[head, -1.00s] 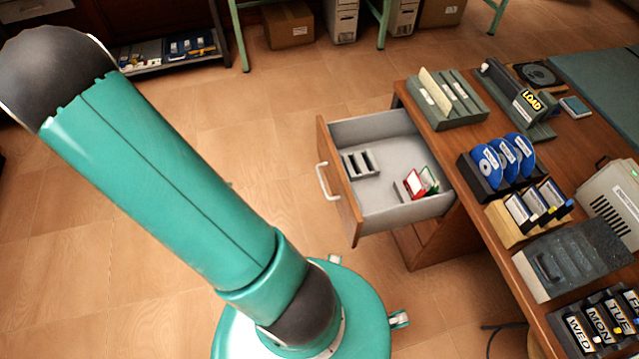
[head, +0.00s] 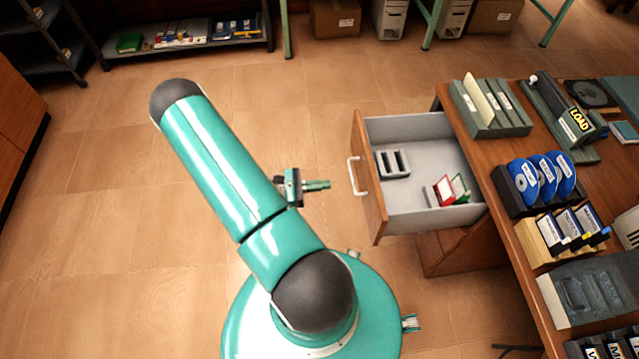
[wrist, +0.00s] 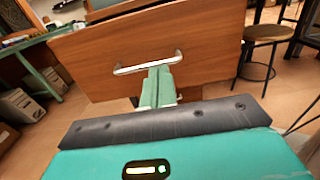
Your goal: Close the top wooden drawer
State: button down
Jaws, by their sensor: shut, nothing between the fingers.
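The top wooden drawer (head: 368,186) is pulled out to the left from the desk, with a brown wooden front and grey inside. Its pale bar handle (head: 353,176) faces my gripper. My gripper (head: 328,185) is shut and empty, pointing right at the drawer front with a small gap to the handle in the head view. In the wrist view the gripper fingers (wrist: 158,72) lie in front of the drawer front (wrist: 210,55), just below the handle (wrist: 148,63). Whether they touch it cannot be told there.
The drawer holds a grey slotted holder (head: 392,163) and red and green cases (head: 452,190). The desktop (head: 515,235) carries disc racks (head: 541,182) and file holders (head: 490,105). A stool (wrist: 270,36) stands right in the wrist view.

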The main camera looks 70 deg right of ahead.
aim_at(366, 180)
jog(key=x, duration=1)
jog(key=shift+s+d+r, duration=0.1)
jog(key=shift+s, duration=0.05)
jog(key=shift+s+d, duration=0.1)
jog(key=shift+s, duration=0.05)
jog(key=x, duration=2.9)
jog(key=shift+s+d, duration=0.15)
jog(key=shift+s, duration=0.2)
jog(key=shift+s+r, duration=0.1)
jog(key=shift+s, duration=0.1)
jog(key=shift+s+d, duration=0.15)
jog(key=shift+w, duration=0.35)
jog(key=v, duration=1.4)
